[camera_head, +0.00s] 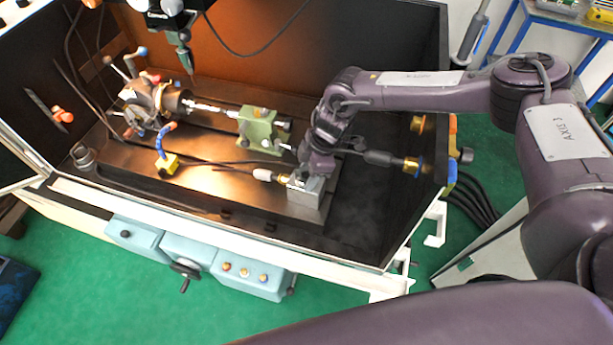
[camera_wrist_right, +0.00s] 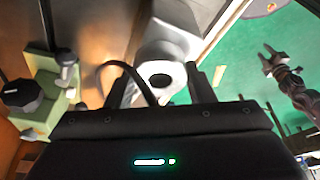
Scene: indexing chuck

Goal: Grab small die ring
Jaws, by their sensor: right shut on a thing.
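My right gripper (camera_head: 304,178) is low over a grey metal block (camera_head: 309,199) at the right of the machine bed. In the right wrist view its two fingers (camera_wrist_right: 160,87) stand on either side of a pale ring with a dark hole, the small die ring (camera_wrist_right: 146,81). The gripper is shut on this ring. The ring sits at or just over the block; I cannot tell whether they touch. The head view hides the ring behind the gripper. My left gripper is outside the head view; a small two-pronged claw (camera_wrist_right: 274,64) in the right wrist view may be it.
A green tailstock (camera_head: 258,133) stands left of the block, and a dark chuck (camera_head: 165,99) farther left. A yellow base with a blue hose (camera_head: 167,164) is in front. A probe (camera_head: 186,60) hangs above. The enclosure's front rim (camera_head: 250,238) is close.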

